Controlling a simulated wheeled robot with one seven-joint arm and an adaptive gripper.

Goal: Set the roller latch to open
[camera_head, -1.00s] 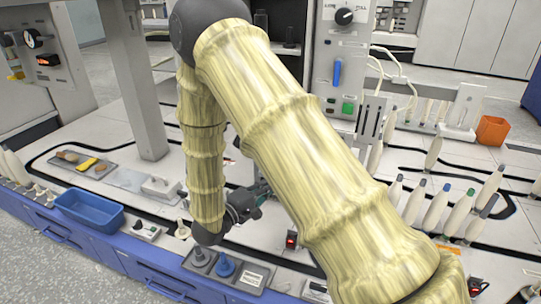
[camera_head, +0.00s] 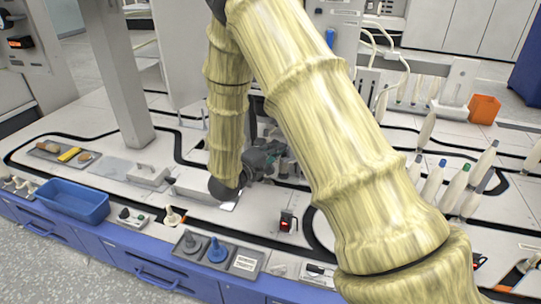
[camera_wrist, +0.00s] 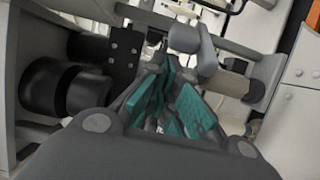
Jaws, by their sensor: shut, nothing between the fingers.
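My gripper (camera_head: 274,162) is low over the middle of the bench in the head view, partly behind my arm. In the wrist view my gripper (camera_wrist: 173,88) shows teal finger pads close together with nothing between them. A grey lever with a rounded end (camera_wrist: 206,55) stands just past the fingertips, slightly right. It may be the roller latch, but I cannot tell for certain, nor whether it touches the fingers. Black rollers (camera_wrist: 62,88) sit left of the fingers. In the head view the latch area is hidden by my arm.
A blue tray (camera_head: 72,205) is at the front left. A blue spool (camera_head: 217,250) stands on a grey plate near the front edge. Several pale bobbins (camera_head: 433,184) stand at right. An orange bin (camera_head: 484,109) is at back right. A grey post (camera_head: 115,75) rises at left.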

